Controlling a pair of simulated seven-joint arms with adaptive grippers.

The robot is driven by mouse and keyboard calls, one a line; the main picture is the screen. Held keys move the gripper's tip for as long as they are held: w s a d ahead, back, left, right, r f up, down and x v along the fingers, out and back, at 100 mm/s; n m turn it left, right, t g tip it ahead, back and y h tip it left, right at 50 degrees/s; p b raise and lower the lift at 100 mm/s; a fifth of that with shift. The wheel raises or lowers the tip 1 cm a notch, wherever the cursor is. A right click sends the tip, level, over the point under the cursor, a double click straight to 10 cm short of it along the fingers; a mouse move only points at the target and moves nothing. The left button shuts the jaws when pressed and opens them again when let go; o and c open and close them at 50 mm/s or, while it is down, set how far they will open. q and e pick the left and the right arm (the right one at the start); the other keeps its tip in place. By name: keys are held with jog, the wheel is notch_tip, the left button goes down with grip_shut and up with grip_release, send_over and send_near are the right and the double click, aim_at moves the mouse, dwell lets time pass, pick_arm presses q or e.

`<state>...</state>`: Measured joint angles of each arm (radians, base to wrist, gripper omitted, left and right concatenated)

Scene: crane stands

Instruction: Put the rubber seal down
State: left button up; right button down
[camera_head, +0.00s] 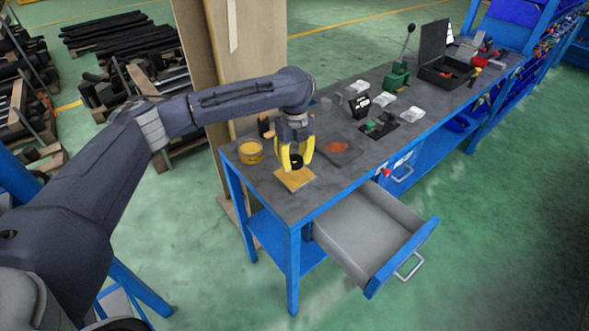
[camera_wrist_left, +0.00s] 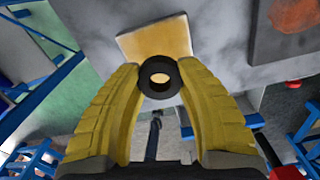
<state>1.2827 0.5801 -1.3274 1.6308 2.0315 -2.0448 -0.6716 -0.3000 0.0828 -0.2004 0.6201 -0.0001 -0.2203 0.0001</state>
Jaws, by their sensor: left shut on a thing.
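The rubber seal is a small black ring. My left gripper (camera_head: 295,158) has yellow fingers and is shut on the rubber seal (camera_head: 296,161). In the left wrist view the seal (camera_wrist_left: 146,80) sits between the two fingertips (camera_wrist_left: 160,80), with its hole showing. A square tan pad (camera_head: 294,180) lies on the grey workbench (camera_head: 270,196) just below the gripper. The pad also shows in the left wrist view (camera_wrist_left: 155,40), beyond the seal. The seal appears held above the bench near the pad's edge; the exact gap is hard to tell. My right gripper is not in view.
A yellow round container (camera_head: 250,151) stands left of the gripper. A dark plate with a reddish patch (camera_head: 337,148) lies to its right. An open grey drawer (camera_head: 365,235) sticks out below the bench's front edge. Several tools and a black case (camera_head: 445,72) stand farther along.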

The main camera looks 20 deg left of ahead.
aim_at(295, 174)
pick_arm(q)
jog(key=shift+f, duration=1.95)
jog(key=shift+f, duration=0.2)
jog(key=o, duration=0.9)
jog(key=shift+r, duration=0.15)
